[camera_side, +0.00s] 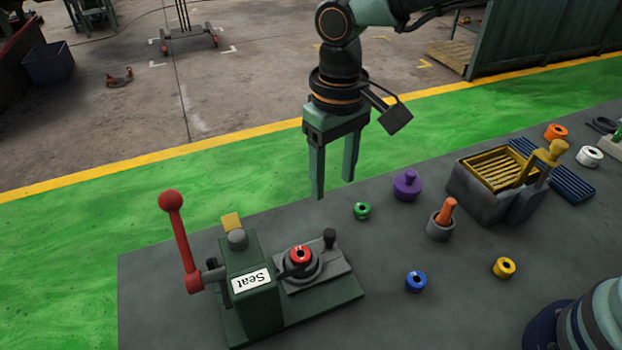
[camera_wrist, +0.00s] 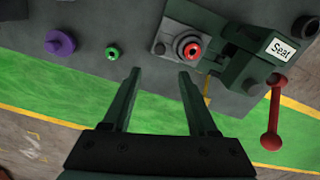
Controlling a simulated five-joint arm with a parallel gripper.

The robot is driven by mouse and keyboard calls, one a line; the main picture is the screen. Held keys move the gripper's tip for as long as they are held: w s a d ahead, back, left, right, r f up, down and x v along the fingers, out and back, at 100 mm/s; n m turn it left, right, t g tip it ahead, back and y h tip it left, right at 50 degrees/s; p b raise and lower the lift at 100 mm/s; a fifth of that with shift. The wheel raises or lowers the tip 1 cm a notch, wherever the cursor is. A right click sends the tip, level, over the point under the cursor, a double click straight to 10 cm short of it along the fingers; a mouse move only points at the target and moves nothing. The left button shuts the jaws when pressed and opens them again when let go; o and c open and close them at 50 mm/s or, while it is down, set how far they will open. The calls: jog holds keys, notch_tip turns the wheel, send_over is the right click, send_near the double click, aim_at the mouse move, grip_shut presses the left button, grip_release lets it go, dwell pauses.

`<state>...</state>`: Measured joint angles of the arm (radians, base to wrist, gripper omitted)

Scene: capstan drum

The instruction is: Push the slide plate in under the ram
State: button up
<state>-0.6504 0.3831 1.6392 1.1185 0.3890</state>
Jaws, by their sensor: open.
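The press (camera_side: 255,300) is a dark green block with a "Seat" label and a red lever (camera_side: 180,240) raised at its left. The grey slide plate (camera_side: 338,264) lies on the press base, sticking out to the right of the block. It has an upright black knob (camera_side: 330,238) and a round holder with a red ring (camera_side: 301,254) on it. The plate also shows in the wrist view (camera_wrist: 170,35). The ram's lower end is hard to make out. My gripper (camera_side: 333,188) is open and empty, pointing down, above and behind the plate, apart from it.
Green (camera_side: 363,210), blue (camera_side: 416,281) and yellow (camera_side: 504,267) rings lie loose on the grey bench. A purple knobbed piece (camera_side: 407,186), a cup with an orange handle (camera_side: 441,220) and a grey box (camera_side: 490,193) stand further right.

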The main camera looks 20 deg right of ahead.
aim_at(330, 232)
notch_tip(330, 232, down, 12)
dwell(0.6)
grip_shut()
dwell(1.3)
